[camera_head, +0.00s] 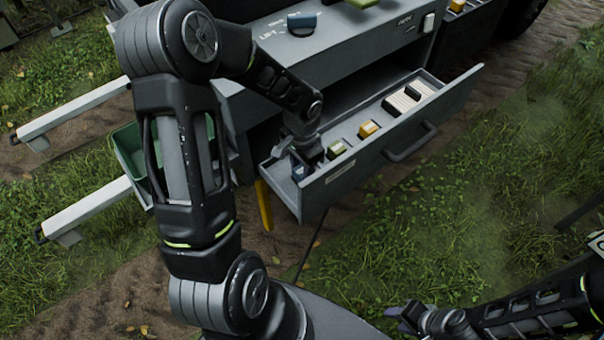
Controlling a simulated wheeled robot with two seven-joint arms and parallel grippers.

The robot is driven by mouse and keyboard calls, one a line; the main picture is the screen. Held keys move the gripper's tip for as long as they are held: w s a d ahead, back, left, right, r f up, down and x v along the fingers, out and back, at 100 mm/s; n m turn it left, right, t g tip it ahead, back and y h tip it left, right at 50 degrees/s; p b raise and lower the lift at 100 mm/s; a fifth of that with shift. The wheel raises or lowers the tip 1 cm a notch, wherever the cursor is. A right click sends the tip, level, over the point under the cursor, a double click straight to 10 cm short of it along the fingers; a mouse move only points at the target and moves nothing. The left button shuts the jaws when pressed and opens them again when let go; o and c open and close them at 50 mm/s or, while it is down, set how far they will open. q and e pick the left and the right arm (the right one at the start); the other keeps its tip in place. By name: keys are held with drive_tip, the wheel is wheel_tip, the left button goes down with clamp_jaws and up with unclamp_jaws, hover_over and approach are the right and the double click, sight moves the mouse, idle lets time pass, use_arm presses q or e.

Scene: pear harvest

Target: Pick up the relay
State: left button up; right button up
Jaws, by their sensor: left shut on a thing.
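An open grey drawer (357,170) juts out from the machine and holds several small parts. My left gripper (305,160) reaches down into the drawer's left end and is shut on a small dark blue block (298,172), which looks to be the relay. The gripper and the drawer wall hide most of this block, and I cannot tell whether it is lifted off the drawer floor. My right gripper (408,318) is low at the bottom right, over the grass and away from the drawer; its fingers are too unclear to judge.
In the drawer, a yellow-green block (336,149) sits close to my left gripper, then a yellow block (368,128) and white cards (402,102) further right. A handle (410,143) sticks out of the drawer front. A green bin (130,150) stands left.

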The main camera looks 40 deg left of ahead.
sight(302, 170)
use_arm(q)
clamp_jaws()
wheel_tip(302, 170, up, 10)
idle(0.5)
drive_tip(key=shift+r, duration=0.1)
idle(0.4)
